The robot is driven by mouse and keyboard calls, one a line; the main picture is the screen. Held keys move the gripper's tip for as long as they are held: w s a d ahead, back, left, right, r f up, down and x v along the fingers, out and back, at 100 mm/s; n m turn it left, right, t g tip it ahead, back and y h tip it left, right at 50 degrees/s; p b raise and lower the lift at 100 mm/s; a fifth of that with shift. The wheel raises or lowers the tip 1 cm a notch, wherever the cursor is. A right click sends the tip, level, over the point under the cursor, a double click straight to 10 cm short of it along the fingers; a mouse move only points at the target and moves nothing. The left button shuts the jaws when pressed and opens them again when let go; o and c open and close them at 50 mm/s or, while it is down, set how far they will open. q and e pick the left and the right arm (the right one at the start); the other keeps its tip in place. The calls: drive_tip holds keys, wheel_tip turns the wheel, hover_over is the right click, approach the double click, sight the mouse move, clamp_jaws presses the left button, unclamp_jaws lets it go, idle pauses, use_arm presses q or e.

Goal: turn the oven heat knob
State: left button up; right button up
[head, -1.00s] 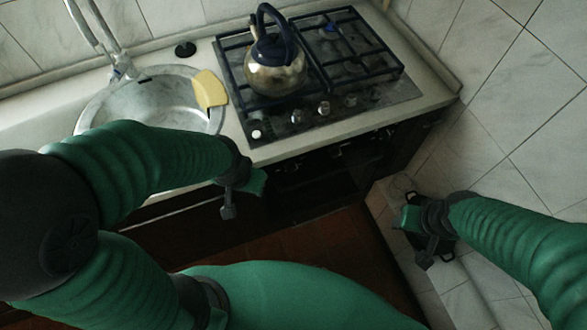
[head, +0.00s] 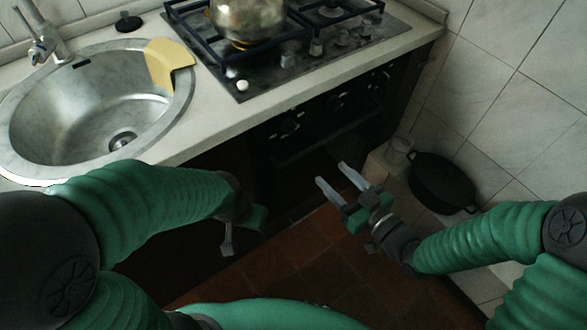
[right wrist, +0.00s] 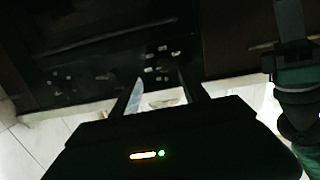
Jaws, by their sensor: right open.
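The dark oven front (head: 325,125) sits under the counter, below the hob. Small knobs show along its upper edge, one group at the left (head: 288,124) and a round knob (head: 337,103) near the middle; which is the heat knob I cannot tell. My right gripper (head: 332,174) is open and empty, its fingers pointing up-left at the oven front, apart from the knobs. In the right wrist view its fingers (right wrist: 160,92) frame a dark panel with small pale marks (right wrist: 157,65). My left gripper (head: 227,240) hangs low at the left, its opening unclear.
The hob's own knobs (head: 342,38) and a kettle (head: 248,18) are above the counter edge. A sink (head: 85,110) with a yellow cloth (head: 168,64) is at left. A black pot (head: 442,183) stands by the tiled wall. Floor before the oven is clear.

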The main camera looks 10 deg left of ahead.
drive_tip(key=d+y, duration=0.1)
drive_tip(key=b, duration=0.3)
approach(293, 132)
drive_tip(key=x, duration=0.4)
drive_tip(key=shift+a+f, duration=0.2)
drive_tip(key=shift+a, duration=0.35)
drive_tip(key=shift+w+a+r+t+b, duration=0.1)
drive_tip(key=shift+w+a+t+b, duration=0.3)
drive_tip(key=shift+w+a, duration=0.5)
drive_tip(key=shift+w+a+r, duration=0.15)
drive_tip(key=shift+w, duration=0.35)
drive_tip(key=shift+a, duration=0.35)
drive_tip(key=shift+c, duration=0.4)
use_arm(q)
drive_tip(key=f, duration=0.1)
drive_tip(key=d+f, duration=0.1)
drive_tip(key=f, duration=0.2)
drive_tip(key=shift+d+f, duration=0.25)
drive_tip(key=shift+f, duration=0.15)
use_arm(e)
drive_tip(key=shift+d, duration=0.1)
clamp_jaws()
